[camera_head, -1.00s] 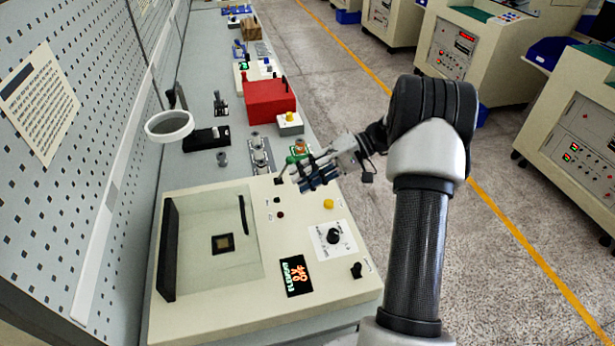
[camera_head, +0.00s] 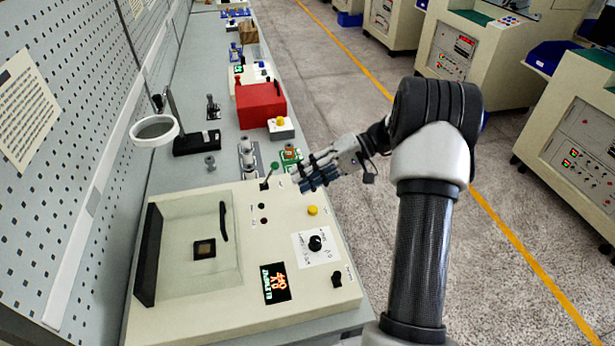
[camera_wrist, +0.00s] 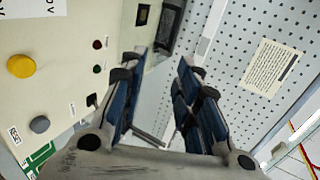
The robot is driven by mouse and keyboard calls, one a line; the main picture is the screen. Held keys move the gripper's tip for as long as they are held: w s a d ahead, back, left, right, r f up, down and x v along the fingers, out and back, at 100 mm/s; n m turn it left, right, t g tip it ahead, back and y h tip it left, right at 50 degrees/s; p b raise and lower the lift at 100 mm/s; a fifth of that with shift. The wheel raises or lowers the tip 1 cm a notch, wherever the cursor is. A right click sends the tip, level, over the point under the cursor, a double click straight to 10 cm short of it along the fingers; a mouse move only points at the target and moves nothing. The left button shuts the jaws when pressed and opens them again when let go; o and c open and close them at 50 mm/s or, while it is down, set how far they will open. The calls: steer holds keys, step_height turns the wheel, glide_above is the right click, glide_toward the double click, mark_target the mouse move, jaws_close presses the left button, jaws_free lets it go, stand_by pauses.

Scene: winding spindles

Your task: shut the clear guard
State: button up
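The clear guard (camera_head: 190,280) is a see-through panel at the left part of the cream machine (camera_head: 325,275), with a dark bar handle (camera_head: 223,222) near its right side. A black upright strip (camera_head: 146,265) stands along its left. Through it I see a small dark square part (camera_head: 204,249). I cannot tell how far the guard is tilted. My gripper (camera_head: 308,174) is beyond the panel's far right corner, apart from the guard. In the wrist view my gripper (camera_wrist: 162,60) has its blue-padded fingers spread, with nothing held between them.
A black lever (camera_head: 266,181) stands near my fingertips. The panel has a yellow button (camera_head: 312,211), a dial (camera_head: 315,243) and a lit display (camera_head: 276,283). A ring magnifier (camera_head: 155,131) and a red box (camera_head: 261,105) stand behind. A pegboard (camera_head: 60,130) walls the left.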

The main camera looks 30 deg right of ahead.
steer(key=shift+a, duration=0.1)
stand_by(0.3)
steer(key=v, duration=1.2)
steer(key=shift+r, duration=0.1)
